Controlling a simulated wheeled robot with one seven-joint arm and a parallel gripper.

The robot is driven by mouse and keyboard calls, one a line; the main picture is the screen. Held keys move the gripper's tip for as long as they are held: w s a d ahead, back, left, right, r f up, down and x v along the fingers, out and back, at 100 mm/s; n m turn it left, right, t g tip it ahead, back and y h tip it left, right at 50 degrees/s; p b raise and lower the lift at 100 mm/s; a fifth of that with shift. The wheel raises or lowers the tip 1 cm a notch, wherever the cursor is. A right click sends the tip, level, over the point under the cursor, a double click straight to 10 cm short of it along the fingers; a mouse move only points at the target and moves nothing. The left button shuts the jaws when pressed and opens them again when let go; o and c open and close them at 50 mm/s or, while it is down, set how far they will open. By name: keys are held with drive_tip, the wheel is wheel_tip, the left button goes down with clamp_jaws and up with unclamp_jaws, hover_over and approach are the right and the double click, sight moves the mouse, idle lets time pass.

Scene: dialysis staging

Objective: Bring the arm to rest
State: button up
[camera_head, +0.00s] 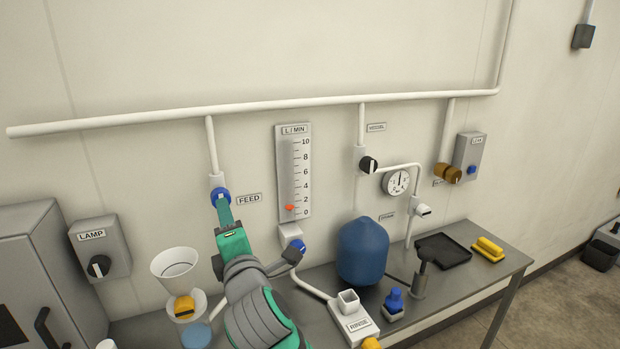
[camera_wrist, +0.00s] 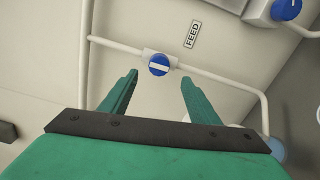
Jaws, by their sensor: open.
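My gripper (camera_head: 224,210) is raised in front of the wall, at the blue FEED valve knob (camera_head: 220,194) on the white pipe. In the wrist view the two green fingers of my gripper (camera_wrist: 158,82) stand wide apart with nothing held between them. The blue knob with a white bar (camera_wrist: 159,65) shows beyond the fingertips, in the gap; I cannot tell the exact distance. My green and grey arm reaches up from the bottom of the head view, in front of the bench.
The metal bench (camera_head: 482,248) carries a blue vessel (camera_head: 362,252), a RINSE block (camera_head: 353,322), a black tray (camera_head: 443,250) and yellow blocks (camera_head: 487,249). A white funnel (camera_head: 175,264) and a LAMP box (camera_head: 100,249) are left of my arm. A flow meter (camera_head: 293,172) is close right.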

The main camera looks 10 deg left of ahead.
drive_tip(key=s+d+f+m+t+h, duration=0.15)
drive_tip(key=s+d+f+m, duration=0.25)
drive_tip(key=f+m, duration=0.4)
drive_tip(key=s+d+f+m+t+h, duration=0.15)
drive_tip(key=s+d+f+m, duration=0.4)
drive_tip(key=f, duration=0.55)
drive_tip(key=s+d+f+m+h, duration=0.3)
drive_tip(key=s+f+m, duration=0.1)
drive_tip(key=f+m, duration=0.4)
drive_tip(key=s+d+f+m+g+h, duration=0.1)
drive_tip(key=s+d+f, duration=0.3)
drive_tip(key=s, duration=0.5)
drive_tip(key=s+d+f+m+g+h, duration=0.1)
drive_tip(key=s+d+f, duration=0.3)
drive_tip(key=s, duration=0.6)
drive_tip(key=s+d+f+m+h, duration=0.1)
drive_tip(key=s+d+f+m, duration=0.2)
drive_tip(key=s, duration=0.6)
drive_tip(key=shift+s+d+f+g+h, duration=0.3)
drive_tip(key=shift+s+d+f+g, duration=0.15)
drive_tip(key=shift+d, duration=0.75)
